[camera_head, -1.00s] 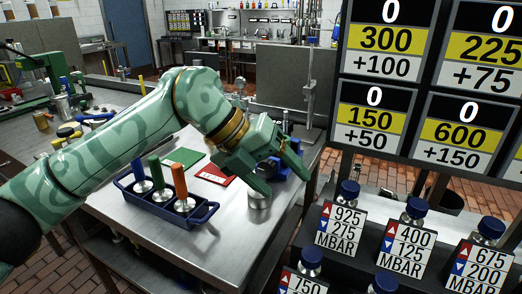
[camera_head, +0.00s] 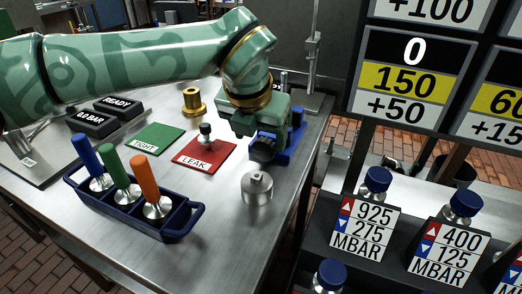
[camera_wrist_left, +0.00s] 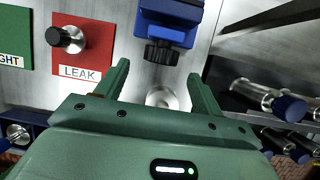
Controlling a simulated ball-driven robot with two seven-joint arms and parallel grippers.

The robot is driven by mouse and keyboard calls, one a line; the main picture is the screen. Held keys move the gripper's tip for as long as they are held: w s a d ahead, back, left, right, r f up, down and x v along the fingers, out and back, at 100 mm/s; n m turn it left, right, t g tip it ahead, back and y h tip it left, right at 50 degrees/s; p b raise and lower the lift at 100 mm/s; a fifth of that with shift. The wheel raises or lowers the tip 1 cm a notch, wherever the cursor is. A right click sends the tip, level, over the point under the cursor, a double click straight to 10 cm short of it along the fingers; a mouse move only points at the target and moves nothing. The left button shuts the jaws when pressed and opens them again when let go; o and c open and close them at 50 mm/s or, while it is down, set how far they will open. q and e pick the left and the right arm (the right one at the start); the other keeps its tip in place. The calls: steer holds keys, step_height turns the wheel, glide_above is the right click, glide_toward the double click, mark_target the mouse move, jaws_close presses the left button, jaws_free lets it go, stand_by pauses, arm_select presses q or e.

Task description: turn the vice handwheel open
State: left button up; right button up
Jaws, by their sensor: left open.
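The blue vice (camera_head: 290,148) stands on the steel bench near its right edge, with its black knobbed handwheel (camera_head: 262,148) facing the bench front. In the left wrist view the vice (camera_wrist_left: 172,22) is at the top and the handwheel (camera_wrist_left: 162,52) hangs below it. My left gripper (camera_wrist_left: 159,69) is open, its two green fingers either side of the handwheel's line, with no visible contact. In the head view my left gripper (camera_head: 258,118) is close above the handwheel and partly hides the vice; its fingertips are not clear there. My right gripper is out of view.
A metal cylinder (camera_head: 257,190) stands just in front of the handwheel. A red LEAK plate (camera_head: 203,158) with a small knob and a green TIGHT plate (camera_head: 155,139) lie left. A blue tray (camera_head: 180,221) holds colored-handled tools. Blue-capped valves (camera_head: 377,181) stand right.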

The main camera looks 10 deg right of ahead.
mark_target(262, 147)
arm_select(q)
steer(key=b+x, duration=0.1)
steer(key=x, duration=0.3)
steer(key=shift+f, duration=0.2)
steer(key=shift+w+d+f, duration=0.1)
steer(key=shift+f, duration=0.1)
steer(key=shift+c, duration=0.9)
steer(key=c, duration=0.8)
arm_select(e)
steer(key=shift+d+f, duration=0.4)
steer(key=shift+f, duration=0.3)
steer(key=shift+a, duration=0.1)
